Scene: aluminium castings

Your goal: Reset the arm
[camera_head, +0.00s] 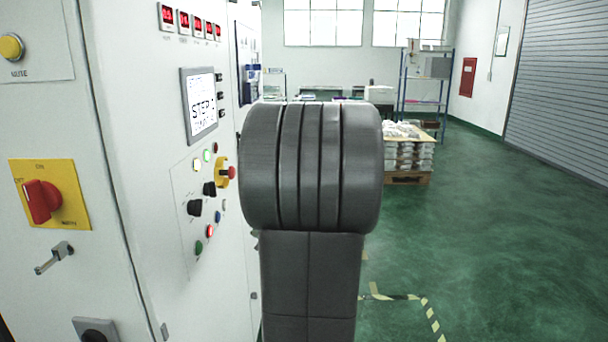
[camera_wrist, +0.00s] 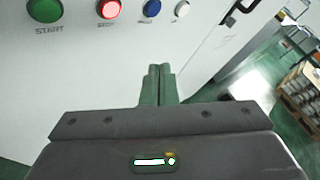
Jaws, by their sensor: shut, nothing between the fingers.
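My gripper (camera_wrist: 160,72) shows in the wrist view with its two green fingers together and nothing between them. It points toward the lower part of the white cabinet front, below a row of buttons. A green START button (camera_wrist: 45,10) and a lit red button (camera_wrist: 109,8) are at the upper left, apart from the fingers. In the head view my dark grey arm stands upright in the middle and hides the gripper. The white control cabinet (camera_head: 160,270) is close on the left, with a screen (camera_head: 201,104) reading STEP and a number I cannot make out.
A red rotary switch (camera_head: 42,201) on a yellow plate and a small handle (camera_head: 54,257) project from the cabinet. A loaded pallet (camera_head: 408,177) and a blue shelf rack (camera_head: 403,84) stand at the back. Green floor (camera_head: 500,230) is clear at the right.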

